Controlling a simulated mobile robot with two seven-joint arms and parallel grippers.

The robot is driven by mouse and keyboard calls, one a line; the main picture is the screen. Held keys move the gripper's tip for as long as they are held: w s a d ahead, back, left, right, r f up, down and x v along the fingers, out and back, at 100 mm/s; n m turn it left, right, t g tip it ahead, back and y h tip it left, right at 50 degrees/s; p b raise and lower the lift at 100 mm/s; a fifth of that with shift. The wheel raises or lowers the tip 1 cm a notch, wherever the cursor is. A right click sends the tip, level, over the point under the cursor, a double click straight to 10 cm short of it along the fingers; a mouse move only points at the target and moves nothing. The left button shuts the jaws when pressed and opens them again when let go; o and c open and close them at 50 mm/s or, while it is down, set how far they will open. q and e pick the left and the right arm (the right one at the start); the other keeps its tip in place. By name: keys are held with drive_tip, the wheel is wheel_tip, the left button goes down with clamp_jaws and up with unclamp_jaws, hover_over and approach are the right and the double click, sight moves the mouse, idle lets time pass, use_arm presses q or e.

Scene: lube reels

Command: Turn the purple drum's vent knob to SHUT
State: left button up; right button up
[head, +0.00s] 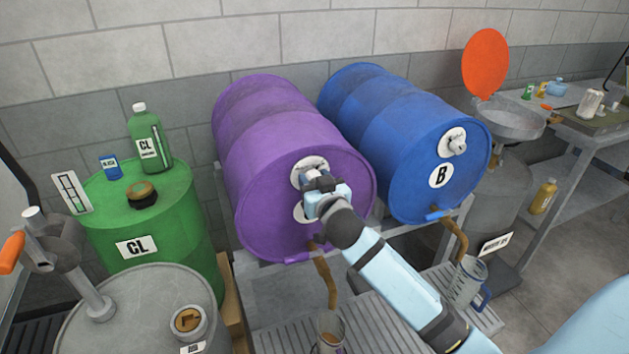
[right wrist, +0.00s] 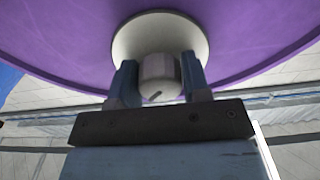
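The purple drum (head: 262,150) lies on its side on a rack. Its vent knob sits on a round pale plate (head: 308,168) high on the drum's front face. My right gripper (head: 318,180) is at the plate and mostly covers the knob in the head view. In the right wrist view, the grey knob (right wrist: 159,75) stands between the two fingers of the right gripper (right wrist: 160,80), one on each side, with no clear gap. A short dark slanted mark shows on the knob's end. The SHUT marking cannot be read. My left gripper is out of view.
A blue drum (head: 395,130) with its own knob (head: 454,143) lies to the right. A green drum (head: 150,215) and a grey drum (head: 140,310) stand left. A jug (head: 468,283) sits below the blue drum's tap. An orange disc (head: 485,62) stands behind.

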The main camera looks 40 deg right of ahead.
drive_tip(key=c, duration=0.4)
